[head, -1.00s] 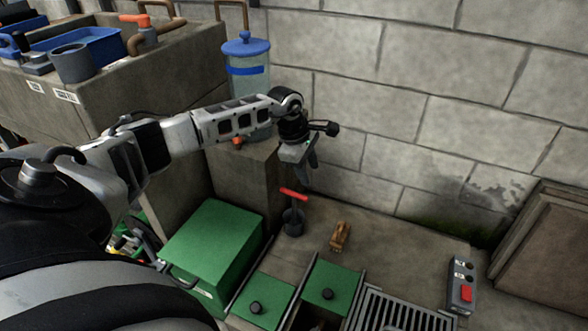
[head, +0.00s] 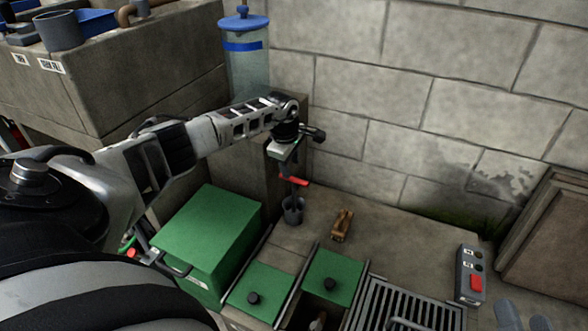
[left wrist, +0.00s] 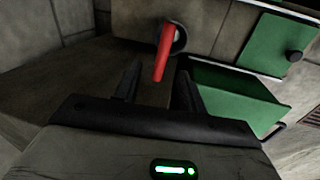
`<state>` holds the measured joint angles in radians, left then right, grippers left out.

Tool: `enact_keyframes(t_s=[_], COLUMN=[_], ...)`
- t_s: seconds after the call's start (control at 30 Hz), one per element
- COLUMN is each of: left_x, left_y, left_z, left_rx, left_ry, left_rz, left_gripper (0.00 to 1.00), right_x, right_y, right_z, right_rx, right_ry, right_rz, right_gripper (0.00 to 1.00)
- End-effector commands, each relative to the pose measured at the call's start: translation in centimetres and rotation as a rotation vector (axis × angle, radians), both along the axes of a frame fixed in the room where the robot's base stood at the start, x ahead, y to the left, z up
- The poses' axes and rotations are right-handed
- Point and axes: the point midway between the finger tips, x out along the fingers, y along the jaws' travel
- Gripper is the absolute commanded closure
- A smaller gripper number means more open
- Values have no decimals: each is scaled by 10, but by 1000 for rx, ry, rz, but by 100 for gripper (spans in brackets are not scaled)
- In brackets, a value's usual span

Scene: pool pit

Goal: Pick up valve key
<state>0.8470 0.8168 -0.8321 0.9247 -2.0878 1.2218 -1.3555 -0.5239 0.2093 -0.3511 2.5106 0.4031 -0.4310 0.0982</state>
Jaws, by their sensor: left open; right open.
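The valve key is a red T-handle (head: 293,181) standing upright in a dark grey cup (head: 293,210) on the pit floor. In the left wrist view the red handle (left wrist: 163,52) lies ahead of the fingertips, with the cup's dark round mouth behind it. My left gripper (head: 286,168) is open and empty, pointing down just above the handle. In the left wrist view its two fingers (left wrist: 157,80) stand apart, with the near end of the red bar at the gap between them; contact cannot be told.
A green box (head: 208,240) stands left of the cup. Green lids (head: 334,277) with black knobs and a metal grate (head: 410,308) lie in front. A brown wooden object (head: 341,224) is right of the cup. A grey switch box (head: 471,275) with a red button is further right.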

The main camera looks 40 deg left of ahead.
Motion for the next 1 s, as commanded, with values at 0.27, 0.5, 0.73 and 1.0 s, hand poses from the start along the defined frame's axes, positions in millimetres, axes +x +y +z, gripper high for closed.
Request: enact_keyframes(t_s=[0.27, 0.5, 0.73, 1.0], left_x=[5, 7, 7, 7], left_y=[-1, 0, 0, 0], left_z=[-42, -47, -46, -46], left_rx=[-3, -1, -1, -1], left_ry=[1, 0, 1, 0], left_rz=[2, 0, 0, 1], left_gripper=[59, 59, 90, 100], right_x=[18, 19, 19, 19], right_y=[-7, -8, -8, -8], right_z=[37, 52, 52, 52], right_rx=[-95, -118, -118, -117], right_ry=[-360, -459, -455, -455], right_rz=[-48, -62, -61, -61], right_gripper=[52, 52, 52, 52])
